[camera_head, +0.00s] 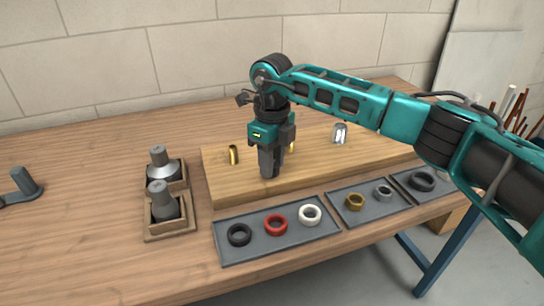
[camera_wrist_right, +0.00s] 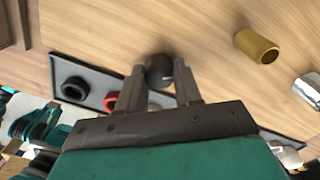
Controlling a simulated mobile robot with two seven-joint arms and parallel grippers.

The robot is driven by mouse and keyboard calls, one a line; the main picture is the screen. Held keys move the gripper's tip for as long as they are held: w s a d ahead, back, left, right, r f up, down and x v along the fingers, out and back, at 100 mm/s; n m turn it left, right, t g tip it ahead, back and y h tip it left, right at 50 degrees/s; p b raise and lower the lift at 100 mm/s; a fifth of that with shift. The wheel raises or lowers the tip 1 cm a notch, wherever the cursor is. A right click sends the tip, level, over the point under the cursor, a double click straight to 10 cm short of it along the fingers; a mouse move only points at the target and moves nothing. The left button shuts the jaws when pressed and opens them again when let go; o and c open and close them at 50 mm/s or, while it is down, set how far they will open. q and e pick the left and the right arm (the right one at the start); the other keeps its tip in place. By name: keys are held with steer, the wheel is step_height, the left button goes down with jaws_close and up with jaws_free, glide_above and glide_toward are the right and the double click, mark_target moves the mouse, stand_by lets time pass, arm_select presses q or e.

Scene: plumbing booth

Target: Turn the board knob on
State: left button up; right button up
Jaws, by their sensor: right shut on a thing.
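The board (camera_head: 222,178) is a light wooden slab on the table with fittings standing on it. My right gripper (camera_head: 268,172) points down over its front left part. In the right wrist view a dark round knob (camera_wrist_right: 159,70) sits between the fingertips of my right gripper (camera_wrist_right: 160,84), which is shut on it. In the head view the gripper hides the knob, and I cannot tell which way it is turned. My left gripper is not in view.
A brass fitting (camera_head: 234,155) stands left of the gripper and a chrome one (camera_head: 340,134) to its right. A tray (camera_head: 262,248) with black, red and white rings lies in front. Wooden holders (camera_head: 152,232) with grey parts stand left.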

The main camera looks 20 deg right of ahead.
steer(key=m, duration=0.2)
steer(key=shift+r+m+p, duration=0.1)
steer(key=shift+m+p, duration=0.25)
steer(key=shift+m, duration=0.05)
steer(key=shift+m+p, duration=0.3)
steer(key=shift+m, duration=1.8)
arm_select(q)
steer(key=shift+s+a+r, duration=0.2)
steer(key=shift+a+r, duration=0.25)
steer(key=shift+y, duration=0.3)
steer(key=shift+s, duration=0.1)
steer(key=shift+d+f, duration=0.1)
arm_select(e)
steer(key=o, duration=1)
steer(key=shift+o, duration=0.2)
